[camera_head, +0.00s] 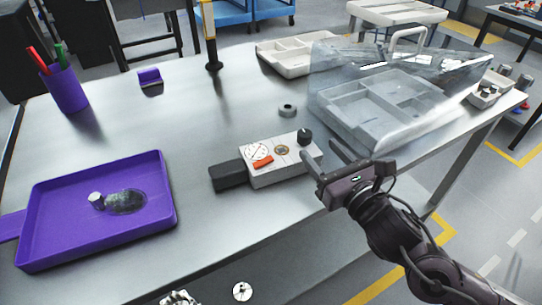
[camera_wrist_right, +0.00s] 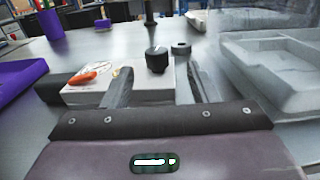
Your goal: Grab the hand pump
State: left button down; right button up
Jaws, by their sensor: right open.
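A boxy white device with a dial, an orange lever, a black knob and a dark grip at its left end, which I take to be the hand pump (camera_head: 262,168), lies on the metal table. It also shows in the right wrist view (camera_wrist_right: 85,90). My right gripper (camera_head: 318,149) is open and empty at the device's right end, with its fingers pointing towards the black knob. In the right wrist view the knob stands just beyond and between the fingertips (camera_wrist_right: 158,72). I cannot tell whether the fingers touch the device. My left gripper is not in view.
A purple tray (camera_head: 165,215) with a small metal cylinder stands at the left. A purple pen cup (camera_head: 67,90) is behind it. A grey ring (camera_head: 287,110) lies behind the device. A clear-lidded grey case (camera_head: 385,132) stands close at the right. The table's front middle is clear.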

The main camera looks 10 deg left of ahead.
aim_at(309, 138)
jog(key=x, duration=0.4)
jog(key=shift+a+r+p, duration=0.2)
jog(key=shift+r+p, duration=0.05)
jog(key=shift+p, duration=0.1)
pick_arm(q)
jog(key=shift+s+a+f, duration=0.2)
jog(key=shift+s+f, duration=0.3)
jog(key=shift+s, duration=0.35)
pick_arm(e)
jog(key=shift+r, duration=0.1)
grip_shut()
